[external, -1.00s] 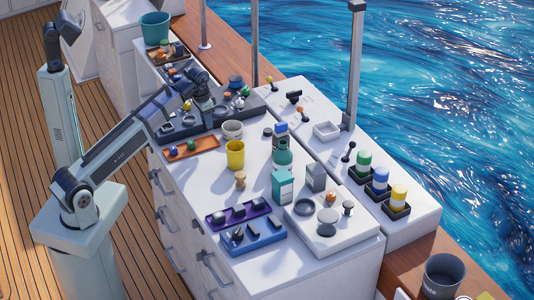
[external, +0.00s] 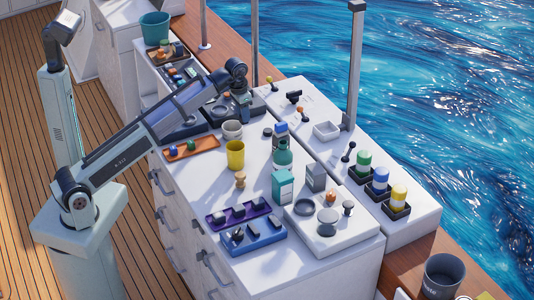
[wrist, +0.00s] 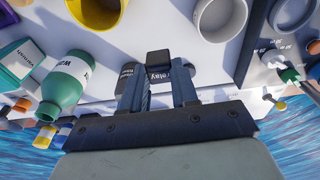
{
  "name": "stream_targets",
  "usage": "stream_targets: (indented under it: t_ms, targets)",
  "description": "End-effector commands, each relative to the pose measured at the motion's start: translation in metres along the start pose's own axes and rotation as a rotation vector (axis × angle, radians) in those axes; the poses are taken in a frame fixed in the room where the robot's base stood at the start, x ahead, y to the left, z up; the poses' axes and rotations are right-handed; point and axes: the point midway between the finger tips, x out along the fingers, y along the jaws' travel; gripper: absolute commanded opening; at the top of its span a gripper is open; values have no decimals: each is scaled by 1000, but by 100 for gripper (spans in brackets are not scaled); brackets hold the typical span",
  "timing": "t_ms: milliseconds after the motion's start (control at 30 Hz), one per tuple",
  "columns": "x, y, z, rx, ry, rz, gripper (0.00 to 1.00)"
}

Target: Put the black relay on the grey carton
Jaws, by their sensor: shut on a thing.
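My gripper (wrist: 158,82) is shut on the black relay (wrist: 158,58). The word "relay" shows on a dark face between the fingers in the wrist view. In the external view my gripper (external: 243,103) is above the dark tray area at the back of the counter, and the relay is too small to make out there. The grey carton (external: 316,178) stands upright on the white counter, right of the teal carton (external: 283,187). My gripper is well behind and to the left of the grey carton. Nothing is seen on the carton's top.
A green bottle (external: 282,157), a yellow cup (external: 235,155) and a pale cup (external: 232,130) stand between my gripper and the cartons. A white platform (external: 335,235) with round parts lies in front. Purple (external: 262,208) and blue trays (external: 270,238) lie at front left.

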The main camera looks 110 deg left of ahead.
Motion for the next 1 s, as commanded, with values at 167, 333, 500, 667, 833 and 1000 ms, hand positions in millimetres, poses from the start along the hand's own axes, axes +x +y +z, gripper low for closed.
stream_targets:
  t_ms: [167,333,500,667,833,1000]
  targets:
    - [-9,61,-46,5,0,1,0]
    - [-16,114,-75,4,0,1,0]
    - [-23,170,-100,4,1,1,0]
    - [-30,228,-120,5,2,2,0]
    - [-35,276,-132,2,3,2,0]
    - [-38,301,-136,0,4,2,0]
